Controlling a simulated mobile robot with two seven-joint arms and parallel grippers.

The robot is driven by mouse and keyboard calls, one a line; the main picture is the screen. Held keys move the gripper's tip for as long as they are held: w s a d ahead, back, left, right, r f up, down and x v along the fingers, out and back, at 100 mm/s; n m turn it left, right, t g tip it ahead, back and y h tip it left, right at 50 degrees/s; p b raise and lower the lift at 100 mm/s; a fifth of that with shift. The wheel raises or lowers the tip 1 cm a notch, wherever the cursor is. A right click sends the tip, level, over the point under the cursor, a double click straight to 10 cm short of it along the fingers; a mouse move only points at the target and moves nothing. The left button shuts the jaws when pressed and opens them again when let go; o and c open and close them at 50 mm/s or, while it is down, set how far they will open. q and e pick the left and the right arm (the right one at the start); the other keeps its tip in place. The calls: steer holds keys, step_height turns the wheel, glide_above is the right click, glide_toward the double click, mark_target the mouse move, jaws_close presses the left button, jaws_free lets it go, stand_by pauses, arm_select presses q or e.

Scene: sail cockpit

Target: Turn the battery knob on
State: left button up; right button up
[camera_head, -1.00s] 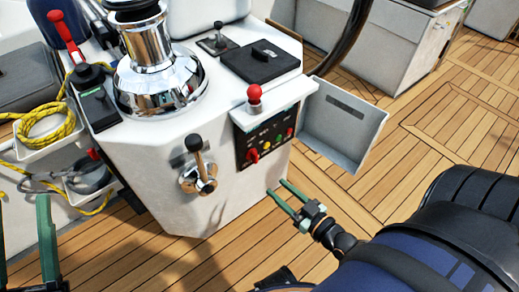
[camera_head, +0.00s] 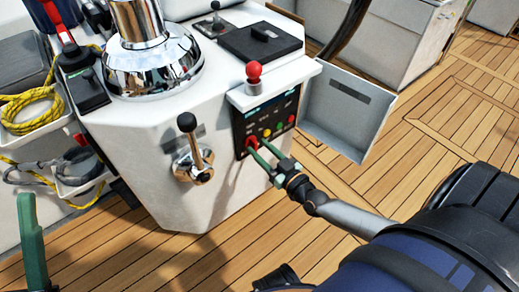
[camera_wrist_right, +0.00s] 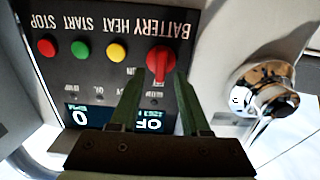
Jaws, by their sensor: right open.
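The red battery knob (camera_head: 252,141) is at the lower left of the black engine panel (camera_head: 283,108) on the white console's side. In the wrist view the gripper (camera_wrist_right: 159,78) has one fingertip on each side of the knob; contact cannot be told. Of my left gripper, one green finger (camera_head: 33,240) shows at the lower left.
Yellow (camera_wrist_right: 117,52), green (camera_wrist_right: 80,50) and red (camera_wrist_right: 47,46) buttons sit beside the knob. A chrome lever (camera_head: 194,155) stands left of the panel, a red-topped lever (camera_head: 253,75) above it. An open grey flap (camera_head: 345,115) juts out to the right.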

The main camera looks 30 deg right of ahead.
steer(key=shift+w, duration=0.45)
jaws_close()
stand_by(0.4)
